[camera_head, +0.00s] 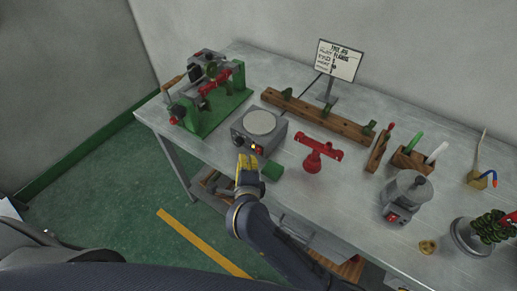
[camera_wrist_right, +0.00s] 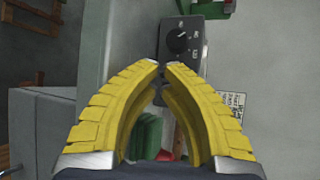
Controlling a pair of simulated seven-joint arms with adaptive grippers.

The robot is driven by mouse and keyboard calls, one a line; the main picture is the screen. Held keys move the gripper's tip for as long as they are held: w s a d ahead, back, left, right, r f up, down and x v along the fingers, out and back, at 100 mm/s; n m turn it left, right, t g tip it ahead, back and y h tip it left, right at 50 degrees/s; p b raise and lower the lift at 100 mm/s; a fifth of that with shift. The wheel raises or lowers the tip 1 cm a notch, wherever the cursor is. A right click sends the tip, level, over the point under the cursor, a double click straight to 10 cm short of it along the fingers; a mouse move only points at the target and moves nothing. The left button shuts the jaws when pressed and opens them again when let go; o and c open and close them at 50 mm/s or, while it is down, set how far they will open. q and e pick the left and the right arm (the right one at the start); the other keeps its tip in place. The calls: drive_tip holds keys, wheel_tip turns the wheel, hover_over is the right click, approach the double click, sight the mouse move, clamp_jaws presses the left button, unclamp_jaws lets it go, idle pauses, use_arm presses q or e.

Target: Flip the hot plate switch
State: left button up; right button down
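The hot plate (camera_head: 262,122) is a grey box with a round pale top, standing near the table's front edge. Its front panel carries a dark control at the left and a small yellow-lit spot (camera_head: 254,147) at the right. My right gripper (camera_head: 248,157) has yellow fingers and is right in front of this panel; contact cannot be told. In the right wrist view a black knob (camera_wrist_right: 178,41) with white markings shows on the panel, just beyond the fingertips (camera_wrist_right: 161,65). The fingertips are drawn together with only a thin gap and nothing visibly held. My left gripper is out of view.
A red stand (camera_head: 318,152) is farther right. A green-based machine (camera_head: 208,100) stands left, a wooden rail (camera_head: 320,117) behind.

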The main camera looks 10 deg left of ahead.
drive_tip(key=shift+s+a+f, duration=0.1)
drive_tip(key=shift+s+a, duration=0.25)
drive_tip(key=shift+s, duration=0.5)
drive_tip(key=shift+s+a+f, duration=0.1)
drive_tip(key=shift+s+a, duration=0.2)
drive_tip(key=shift+s, duration=0.55)
